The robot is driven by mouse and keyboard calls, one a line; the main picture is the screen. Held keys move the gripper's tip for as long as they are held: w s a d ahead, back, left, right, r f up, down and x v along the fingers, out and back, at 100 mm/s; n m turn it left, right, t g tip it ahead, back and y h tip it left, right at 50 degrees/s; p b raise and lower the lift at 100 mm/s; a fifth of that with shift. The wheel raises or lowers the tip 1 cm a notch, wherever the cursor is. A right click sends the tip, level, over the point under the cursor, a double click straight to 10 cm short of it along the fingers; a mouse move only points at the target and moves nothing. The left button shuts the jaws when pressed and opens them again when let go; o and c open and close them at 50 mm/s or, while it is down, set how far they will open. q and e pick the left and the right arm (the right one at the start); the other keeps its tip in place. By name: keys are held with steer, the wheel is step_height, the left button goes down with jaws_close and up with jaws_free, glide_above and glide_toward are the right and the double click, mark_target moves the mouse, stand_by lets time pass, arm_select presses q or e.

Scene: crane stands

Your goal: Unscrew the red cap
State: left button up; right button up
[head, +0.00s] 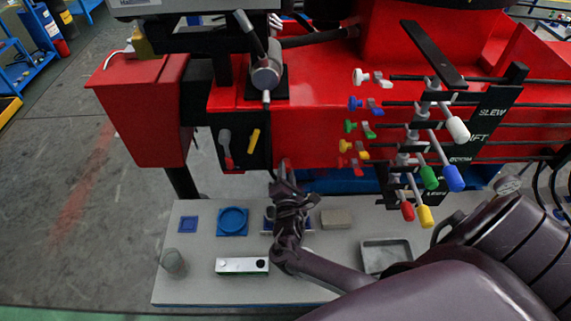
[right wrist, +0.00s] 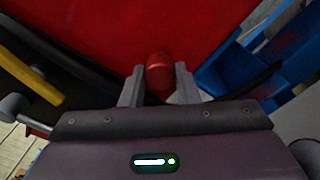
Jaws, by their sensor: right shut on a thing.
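The red cap (right wrist: 160,72) is a small rounded piece against the red crane body. In the right wrist view it sits between the two fingers of my right gripper (right wrist: 160,88), which is shut on it. In the head view my right gripper (head: 284,180) reaches up to the lower edge of the red crane body (head: 300,130). My left gripper is not in view.
A grey table (head: 190,280) below bears a blue round dish (head: 232,221), a white-topped box (head: 242,265), a grey tray (head: 385,255) and a tan block (head: 336,218). Levers with coloured knobs (head: 428,178) stand to the right. A yellow handle (head: 253,140) hangs to the left.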

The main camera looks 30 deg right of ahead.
steer(key=n+p, duration=0.2)
steer(key=n, duration=0.3)
steer(key=shift+s+f, duration=0.1)
steer(key=shift+f, duration=0.05)
steer(key=o, duration=1.1)
steer(key=shift+c, duration=0.7)
